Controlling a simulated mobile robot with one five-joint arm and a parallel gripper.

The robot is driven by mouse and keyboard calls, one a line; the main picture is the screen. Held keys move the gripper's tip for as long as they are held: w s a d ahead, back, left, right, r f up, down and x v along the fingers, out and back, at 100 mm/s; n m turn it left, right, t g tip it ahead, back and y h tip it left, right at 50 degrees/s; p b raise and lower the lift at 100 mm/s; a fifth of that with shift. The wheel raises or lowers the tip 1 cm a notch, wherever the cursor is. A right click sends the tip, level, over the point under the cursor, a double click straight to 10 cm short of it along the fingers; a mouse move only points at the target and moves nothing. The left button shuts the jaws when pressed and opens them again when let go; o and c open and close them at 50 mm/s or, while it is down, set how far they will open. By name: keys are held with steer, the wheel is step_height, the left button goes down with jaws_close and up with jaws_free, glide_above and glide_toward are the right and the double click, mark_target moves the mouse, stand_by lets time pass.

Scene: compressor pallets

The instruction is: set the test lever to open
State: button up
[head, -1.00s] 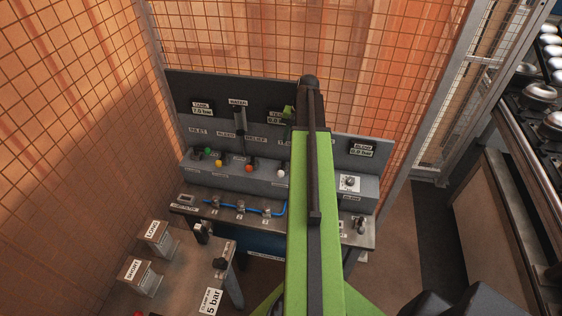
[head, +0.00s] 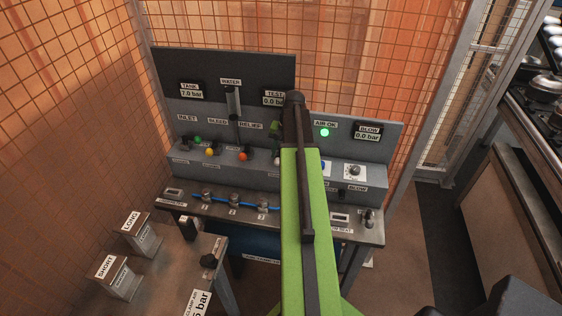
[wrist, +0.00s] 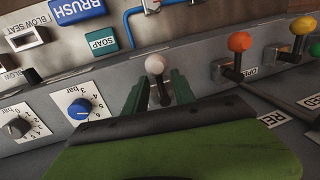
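The white-knobbed lever (wrist: 155,64), which I take to be the test lever, stands on the grey panel in the wrist view. In the head view its white knob (head: 276,154) shows just left of my arm, partly covered. My gripper (wrist: 159,82) is open, with one dark green finger on each side of the lever's stem. Gaps seem to show between stem and fingers; I cannot tell if either touches. My arm hides the gripper in the head view. The test gauge (head: 273,98) reads 0.0 bar.
Orange (wrist: 239,42) and yellow (wrist: 302,26) knobbed levers stand to the right in the wrist view. A blue dial (wrist: 79,108) is close on the left. A green lamp (head: 325,132) is lit under AIR OK. Mesh fencing surrounds the bench.

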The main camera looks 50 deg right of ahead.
steer(key=shift+c, duration=0.2)
jaws_close()
steer(key=shift+f, duration=0.1)
steer(key=shift+a, duration=0.15)
stand_by(1.0)
